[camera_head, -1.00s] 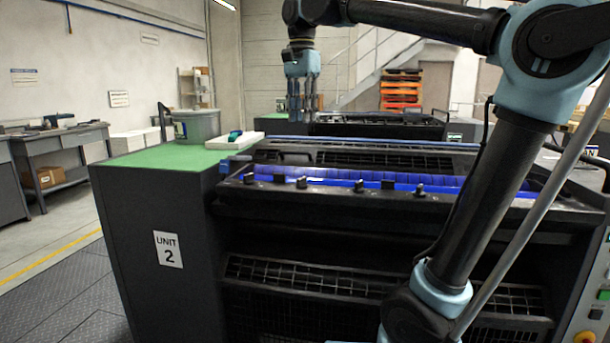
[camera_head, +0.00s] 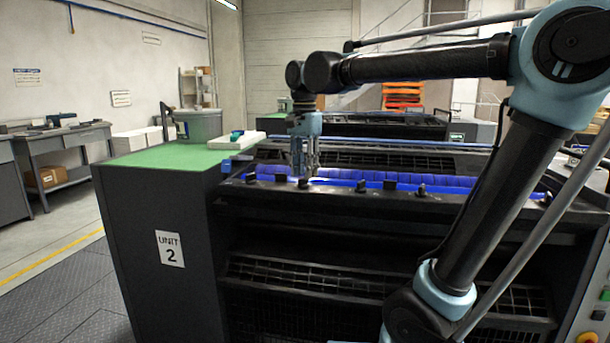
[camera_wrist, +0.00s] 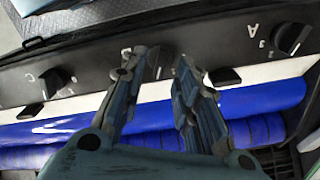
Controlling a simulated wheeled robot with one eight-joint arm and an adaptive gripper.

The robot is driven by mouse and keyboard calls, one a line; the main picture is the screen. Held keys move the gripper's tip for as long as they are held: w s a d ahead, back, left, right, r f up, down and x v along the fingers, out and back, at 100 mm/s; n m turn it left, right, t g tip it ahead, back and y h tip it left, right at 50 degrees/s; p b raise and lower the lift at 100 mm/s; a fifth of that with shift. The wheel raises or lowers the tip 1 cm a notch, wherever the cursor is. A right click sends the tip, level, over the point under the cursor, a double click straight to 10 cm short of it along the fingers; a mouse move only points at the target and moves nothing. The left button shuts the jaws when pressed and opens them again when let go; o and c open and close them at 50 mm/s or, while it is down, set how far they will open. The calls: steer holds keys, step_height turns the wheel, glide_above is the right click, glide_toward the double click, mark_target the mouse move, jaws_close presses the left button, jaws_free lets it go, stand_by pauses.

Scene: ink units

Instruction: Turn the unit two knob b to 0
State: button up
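Unit two (camera_head: 170,249) is the dark press with a "UNIT 2" label and a row of black knobs along its front rail. Knob b (camera_head: 303,184) is the second knob from the left in the head view. My gripper (camera_head: 304,174) points down just above and behind it. In the wrist view my gripper (camera_wrist: 160,66) has its fingers apart, with a gap between the tips over the rail. Contact with the knob cannot be told.
Knob A (camera_wrist: 291,38) and knob C (camera_wrist: 51,80) flank the fingers in the wrist view. Small black blocks (camera_wrist: 224,76) sit along the rail near a blue roller (camera_wrist: 262,98). A green top (camera_head: 165,155) with a white tray lies left.

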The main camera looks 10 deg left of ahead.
steer(key=shift+f, duration=0.95)
jaws_close()
